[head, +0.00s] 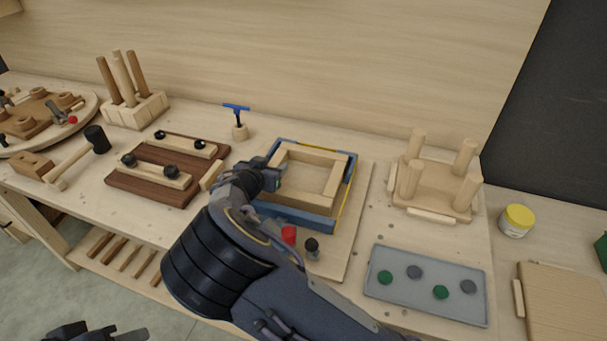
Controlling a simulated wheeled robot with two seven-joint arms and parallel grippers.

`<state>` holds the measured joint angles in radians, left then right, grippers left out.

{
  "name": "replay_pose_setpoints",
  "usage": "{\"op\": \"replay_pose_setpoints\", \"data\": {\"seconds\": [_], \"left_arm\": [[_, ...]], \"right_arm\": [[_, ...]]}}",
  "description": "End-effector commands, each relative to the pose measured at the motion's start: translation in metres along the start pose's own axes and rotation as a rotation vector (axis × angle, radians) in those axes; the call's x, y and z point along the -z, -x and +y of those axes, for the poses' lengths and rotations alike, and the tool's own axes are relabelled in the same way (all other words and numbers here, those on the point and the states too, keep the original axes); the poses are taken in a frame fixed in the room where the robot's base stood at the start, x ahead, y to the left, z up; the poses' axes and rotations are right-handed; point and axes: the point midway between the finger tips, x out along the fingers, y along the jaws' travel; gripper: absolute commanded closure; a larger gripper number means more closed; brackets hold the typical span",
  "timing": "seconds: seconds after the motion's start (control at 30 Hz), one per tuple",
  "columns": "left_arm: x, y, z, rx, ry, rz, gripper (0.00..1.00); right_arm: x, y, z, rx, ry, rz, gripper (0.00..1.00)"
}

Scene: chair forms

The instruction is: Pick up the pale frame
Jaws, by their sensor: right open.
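The pale frame (336,180) is a light wooden rectangle lying flat inside a blue fixture (293,216) on a wooden board. Its far, right and near bars show; my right gripper covers part of its left side. My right gripper (273,178) is open over the left edge of the fixture, beside the frame's left bar. I cannot tell whether its fingers touch the bar. Part of my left gripper (95,333) shows at the bottom left edge, far from the frame, mostly cut off.
A red knob (289,234) and a dark knob (312,245) stand at the board's near side. Right are an upturned stool form (436,182), a grey tray (425,283) with green and grey discs and a yellow-lidded jar (517,220). Left are a dark clamped board (150,187) and a mallet (78,158).

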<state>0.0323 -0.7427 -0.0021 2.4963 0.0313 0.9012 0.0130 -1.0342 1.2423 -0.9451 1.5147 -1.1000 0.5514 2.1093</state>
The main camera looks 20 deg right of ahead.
Motion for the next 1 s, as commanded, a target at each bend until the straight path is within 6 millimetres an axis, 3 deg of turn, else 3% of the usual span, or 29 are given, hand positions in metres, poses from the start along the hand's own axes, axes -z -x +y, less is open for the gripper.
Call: {"op": "replay_pose_setpoints", "data": {"seconds": [0.07, 0.43, 0.77, 1.0], "left_arm": [[0.000, 0.000, 0.000, 0.000, 0.000, 0.000, 0.64], [0.000, 0.000, 0.000, 0.000, 0.000, 0.000, 0.64], [0.000, -0.001, 0.000, 0.000, 0.000, 0.000, 0.64], [-0.003, -0.006, -0.003, 0.000, 0.000, 0.000, 0.64]], "right_arm": [[0.000, 0.000, 0.000, 0.000, 0.000, 0.000, 0.53], [0.000, 0.001, 0.000, 0.000, 0.000, 0.000, 1.00], [0.004, 0.002, 0.000, 0.000, 0.000, 0.002, 1.00], [0.038, 0.016, -0.001, 0.003, -0.007, 0.002, 1.00]]}}
